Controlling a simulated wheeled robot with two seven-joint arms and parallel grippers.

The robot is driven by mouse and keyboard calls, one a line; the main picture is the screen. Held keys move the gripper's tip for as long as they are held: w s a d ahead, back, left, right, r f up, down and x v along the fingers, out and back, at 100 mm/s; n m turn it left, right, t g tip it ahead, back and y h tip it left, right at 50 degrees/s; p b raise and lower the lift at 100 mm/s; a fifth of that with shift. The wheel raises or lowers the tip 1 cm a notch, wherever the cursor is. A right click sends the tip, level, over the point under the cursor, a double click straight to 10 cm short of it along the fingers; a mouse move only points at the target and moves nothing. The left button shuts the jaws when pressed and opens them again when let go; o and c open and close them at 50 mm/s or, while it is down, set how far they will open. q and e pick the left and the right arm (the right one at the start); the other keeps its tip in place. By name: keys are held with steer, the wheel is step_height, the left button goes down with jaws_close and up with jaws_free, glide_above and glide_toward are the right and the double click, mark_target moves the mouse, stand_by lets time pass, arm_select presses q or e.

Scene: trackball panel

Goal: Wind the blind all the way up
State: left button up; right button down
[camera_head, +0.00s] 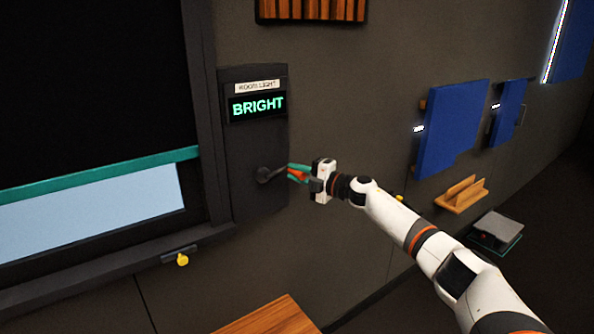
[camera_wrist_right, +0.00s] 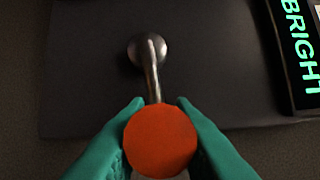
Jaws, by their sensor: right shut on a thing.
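The dark blind (camera_head: 95,90) hangs in a window at the left, with a teal bar (camera_head: 100,175) along its lower edge. Below the bar a strip of pale window (camera_head: 95,220) shows. A dark panel (camera_head: 262,200) beside the window carries a metal crank (camera_head: 264,175) with an orange knob (camera_wrist_right: 160,141). My right gripper (camera_head: 296,173) has its teal fingers closed on the knob, one on each side in the right wrist view. The crank arm runs from the hub (camera_wrist_right: 147,49) to the knob. My left gripper is not in view.
A display (camera_head: 258,106) on the panel reads BRIGHT, under a room light label (camera_head: 257,86). A yellow knob (camera_head: 182,260) sits below the window frame. Blue panels (camera_head: 452,128) and a wooden holder (camera_head: 462,194) are on the wall at right. A wooden surface (camera_head: 268,318) is below.

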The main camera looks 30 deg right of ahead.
steer(key=r+n+p, duration=0.1)
steer(key=n+p, duration=0.1)
steer(key=p, duration=0.1)
steer(key=a+r+n+g+h+p, duration=0.1)
steer(key=r+n+p, duration=0.1)
steer(key=p, duration=0.1)
steer(key=shift+r, duration=0.3)
steer(key=shift+a+r+n+g+h+p, duration=0.15)
steer(key=shift+a+n+g+h+p, duration=0.15)
steer(key=shift+n+p, duration=0.6)
steer(key=c, duration=1.3)
jaws_free()
steer(key=shift+a, duration=0.1)
steer(key=shift+o, duration=0.2)
steer(key=shift+s, duration=0.15)
steer(key=b, duration=0.3)
glide_toward(294, 171)
steer(key=shift+s+r, duration=0.5)
steer(key=shift+r, duration=0.4)
steer(key=shift+s+r, duration=0.45)
steer(key=shift+r, duration=0.45)
